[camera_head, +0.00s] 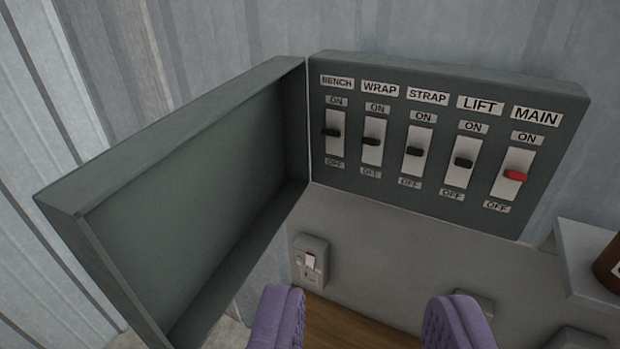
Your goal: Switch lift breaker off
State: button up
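The breaker panel (400,200) is a grey-green box on the wall, with its door (190,195) swung open to the left. It has a row of several switches labelled BENCH, WRAP, STRAP, LIFT and MAIN, each with ON above and OFF below. The lift breaker (464,162) has a black lever near the middle of its white slot, so I cannot tell its state surely. The main breaker (515,176) beside it has a red lever. My gripper (365,325) shows two purple padded fingers at the bottom edge, wide apart and empty, below the panel.
A pale shelf (585,262) with a brown container (609,265) juts out at the right. The open door blocks the left side. The space before the switches is clear.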

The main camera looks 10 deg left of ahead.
aim_at(462, 163)
jog(key=i+j+z, duration=0.1)
jog(key=j+z, duration=0.65)
jog(key=j, duration=0.15)
jog(key=j+z, duration=0.35)
jog(key=k+j, duration=0.1)
jog(key=j, duration=0.45)
jog(key=k+j+z, duration=0.1)
jog(key=j, duration=0.5)
jog(key=k+j, duration=0.1)
jog(key=j, duration=0.45)
